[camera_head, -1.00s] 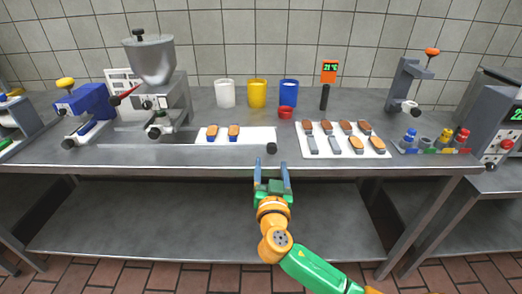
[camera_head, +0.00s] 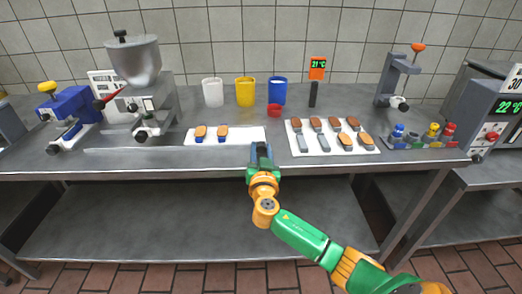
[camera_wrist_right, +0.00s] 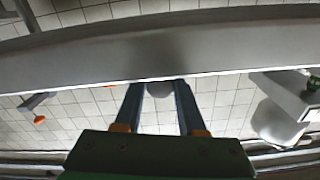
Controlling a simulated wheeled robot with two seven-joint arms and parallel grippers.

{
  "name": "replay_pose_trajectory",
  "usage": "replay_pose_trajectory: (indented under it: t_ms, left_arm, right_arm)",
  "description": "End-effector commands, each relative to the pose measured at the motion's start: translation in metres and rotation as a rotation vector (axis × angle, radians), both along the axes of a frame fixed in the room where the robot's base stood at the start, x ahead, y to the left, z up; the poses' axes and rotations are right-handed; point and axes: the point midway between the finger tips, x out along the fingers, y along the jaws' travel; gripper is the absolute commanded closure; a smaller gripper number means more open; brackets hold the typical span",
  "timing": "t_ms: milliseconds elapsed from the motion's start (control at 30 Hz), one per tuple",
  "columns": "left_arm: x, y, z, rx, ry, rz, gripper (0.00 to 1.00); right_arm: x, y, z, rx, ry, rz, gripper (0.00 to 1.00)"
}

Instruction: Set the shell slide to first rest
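The shell slide (camera_head: 240,134) is a flat white plate on the steel counter, with two orange-brown shells on blue holders (camera_head: 200,131) on its left part. In the head view my right gripper (camera_head: 261,149) is at the counter's front edge, at the slide's right end, and covers the slide's dark knob. In the right wrist view a round grey knob (camera_wrist_right: 160,89) sits between the fingertips of my right gripper (camera_wrist_right: 160,86). The fingers are apart, with a thin gap showing beside the knob; contact cannot be made out. My left gripper is not in view.
A hopper machine (camera_head: 140,95) stands at the left, beside a blue device (camera_head: 70,115). Coloured bottles (camera_head: 431,133) are further right.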

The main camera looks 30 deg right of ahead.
Motion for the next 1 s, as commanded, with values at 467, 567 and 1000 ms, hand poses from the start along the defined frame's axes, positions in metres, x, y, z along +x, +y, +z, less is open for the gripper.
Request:
replay_pose_trajectory:
  t_ms: [467, 567, 1000]
  left_arm:
    - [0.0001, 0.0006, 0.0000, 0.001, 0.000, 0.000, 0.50]
    - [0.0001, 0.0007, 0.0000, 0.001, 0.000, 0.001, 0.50]
    - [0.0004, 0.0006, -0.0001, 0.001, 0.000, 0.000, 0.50]
  right_arm:
    - [-0.0001, 0.0004, -0.0003, 0.000, 0.001, 0.001, 1.00]
    - [-0.0001, 0.0005, -0.0002, 0.000, 0.001, 0.001, 1.00]
    - [0.0000, 0.0006, -0.0004, 0.001, 0.000, 0.001, 1.00]
